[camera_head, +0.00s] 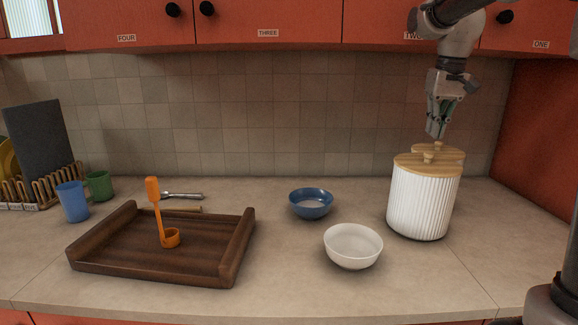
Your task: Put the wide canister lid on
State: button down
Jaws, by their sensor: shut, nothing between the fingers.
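A wide white ribbed canister (421,207) stands upright at the right of the counter. A round wooden lid (408,162) with a small knob lies over its top and looks level. A second wooden lid (454,152) with a knob shows just behind it; what is under that one is hidden by the front canister. I cannot tell whether the fingertips touch the rear knob.
A white bowl (353,246) and a blue bowl (311,204) stand left of the canister. A dark wooden tray (240,252) holds an orange utensil (154,192). Blue (73,202) and green (99,186) cups stand far left. Red cabinets (270,20) hang above.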

jog(key=shift+r, duration=2.1)
jog(key=f, duration=0.1)
jog(key=s+f, duration=0.1)
jog(key=f, duration=0.3)
jog(key=shift+s+f, duration=0.2)
jog(key=shift+s, duration=0.15)
jog(key=s+f+t, duration=0.1)
jog(key=s+f, duration=0.3)
jog(key=s, duration=0.9)
jog(key=s+f+t, duration=0.1)
jog(key=s+f, duration=0.3)
jog(key=s, duration=1)
jog(key=shift+a+f, duration=0.2)
jog(key=shift+f, duration=0.15)
